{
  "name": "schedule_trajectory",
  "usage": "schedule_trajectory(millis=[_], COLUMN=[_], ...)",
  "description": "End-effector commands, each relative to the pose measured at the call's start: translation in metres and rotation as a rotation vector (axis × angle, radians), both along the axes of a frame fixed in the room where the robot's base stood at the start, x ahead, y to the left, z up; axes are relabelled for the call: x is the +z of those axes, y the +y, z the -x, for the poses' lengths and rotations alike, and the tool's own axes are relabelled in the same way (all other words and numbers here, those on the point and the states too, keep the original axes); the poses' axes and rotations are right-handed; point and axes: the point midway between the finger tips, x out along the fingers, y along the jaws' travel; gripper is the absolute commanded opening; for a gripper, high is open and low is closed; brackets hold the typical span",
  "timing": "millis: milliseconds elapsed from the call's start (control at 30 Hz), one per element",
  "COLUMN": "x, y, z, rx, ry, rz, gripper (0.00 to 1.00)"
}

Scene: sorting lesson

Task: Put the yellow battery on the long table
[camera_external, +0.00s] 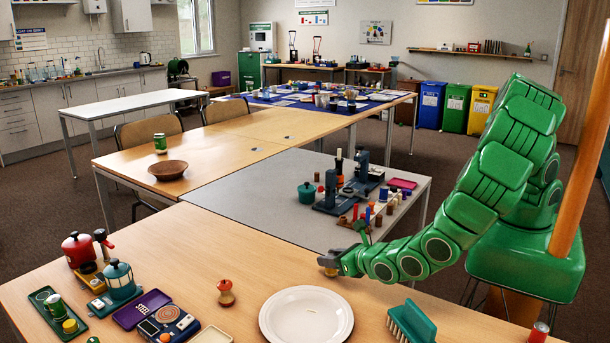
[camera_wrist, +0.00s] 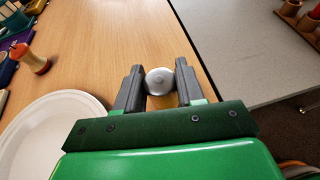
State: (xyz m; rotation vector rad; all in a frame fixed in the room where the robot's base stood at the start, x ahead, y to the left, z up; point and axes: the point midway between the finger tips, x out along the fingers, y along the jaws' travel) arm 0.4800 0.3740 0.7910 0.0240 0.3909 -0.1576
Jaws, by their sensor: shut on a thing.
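My gripper (camera_external: 338,262) is shut on the yellow battery (camera_external: 329,271), near the far edge of the front wooden table. In the wrist view, the battery's round silver end (camera_wrist: 160,80) shows between the two dark fingers, with a little yellow below it. The fingers hide most of its sides. I cannot tell whether its lower end touches the wood. The wooden table (camera_external: 190,235) runs under the gripper and joins a grey-topped table (camera_external: 260,205). Another wooden table (camera_external: 230,143) continues behind. Which one is called the long table is not marked.
A white plate (camera_external: 306,315), an apple-core-like object (camera_external: 226,292) and a teal brush (camera_external: 411,322) are near my gripper. Tools and small pegs stand on the grey top. A brown bowl (camera_external: 168,170) and green can (camera_external: 160,143) stand farther back.

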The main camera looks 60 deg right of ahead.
Motion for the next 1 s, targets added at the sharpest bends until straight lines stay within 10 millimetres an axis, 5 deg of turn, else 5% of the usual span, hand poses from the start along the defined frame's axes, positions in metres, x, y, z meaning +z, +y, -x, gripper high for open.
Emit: schedule_trajectory(millis=[467, 500, 667, 1000], x=[-0.0071, -0.0077, -0.0074, -0.0064], y=[0.0004, 0.0004, 0.0005, 0.0008], z=[-0.0003, -0.0003, -0.0001, 0.0001], rx=[-0.001, -0.001, 0.0, 0.0], ry=[0.0, 0.001, 0.0, 0.001], rz=[-0.002, -0.002, -0.003, -0.002], gripper=[0.04, 0.4, 0.64, 0.64])
